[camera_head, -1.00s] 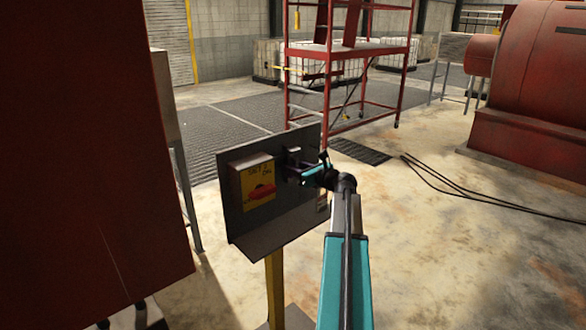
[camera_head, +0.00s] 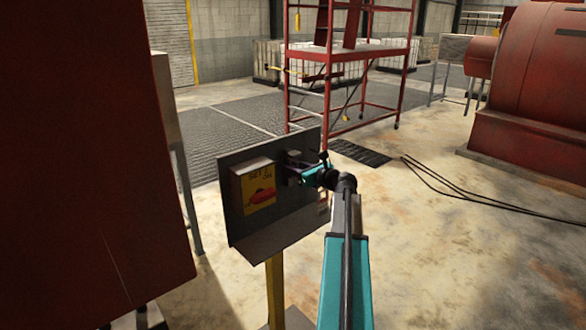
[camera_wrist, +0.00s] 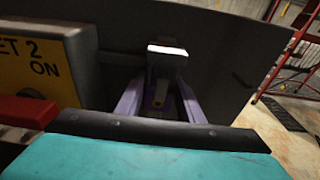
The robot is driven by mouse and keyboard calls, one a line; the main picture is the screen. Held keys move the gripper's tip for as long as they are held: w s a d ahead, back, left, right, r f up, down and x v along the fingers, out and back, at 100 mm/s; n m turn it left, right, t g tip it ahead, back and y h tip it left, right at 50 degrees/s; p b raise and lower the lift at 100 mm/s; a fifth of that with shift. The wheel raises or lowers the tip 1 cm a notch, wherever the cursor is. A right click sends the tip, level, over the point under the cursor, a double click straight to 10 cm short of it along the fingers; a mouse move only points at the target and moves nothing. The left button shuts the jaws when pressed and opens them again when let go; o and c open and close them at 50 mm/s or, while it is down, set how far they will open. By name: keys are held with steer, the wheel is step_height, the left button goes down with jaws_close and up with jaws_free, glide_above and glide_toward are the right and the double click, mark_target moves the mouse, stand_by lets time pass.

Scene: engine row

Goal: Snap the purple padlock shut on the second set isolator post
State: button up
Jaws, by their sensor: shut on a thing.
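The isolator panel (camera_head: 285,207) is a dark upright plate on a yellow post (camera_head: 274,285). It carries a yellow "SET 2 ON" isolator box (camera_head: 259,177) with a red handle (camera_head: 262,196). My gripper (camera_head: 291,171) is at the plate, right of the box. In the wrist view its two fingers (camera_wrist: 160,106) are closed around a small dark purple padlock (camera_wrist: 158,91). A block with a bright top (camera_wrist: 167,50) stands just beyond the padlock, against the plate. The shackle is too dark to make out, so I cannot tell whether it is shut or around the post.
A large red cabinet (camera_head: 80,150) fills the left. A red scaffold (camera_head: 350,52) stands behind, and a red machine (camera_head: 540,90) is at the right. Black cables (camera_head: 470,191) lie on the floor. Open floor (camera_head: 450,260) lies right of my arm.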

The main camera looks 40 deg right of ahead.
steer(key=shift+r, duration=0.35)
steer(key=shift+f, duration=0.55)
stand_by(0.3)
steer(key=o, duration=1.2)
steer(key=shift+s, duration=0.1)
steer(key=s+r+b, duration=0.2)
steer(key=s+b, duration=0.2)
steer(key=s, duration=0.9)
steer(key=shift+s+a, duration=0.25)
steer(key=shift+a, duration=0.15)
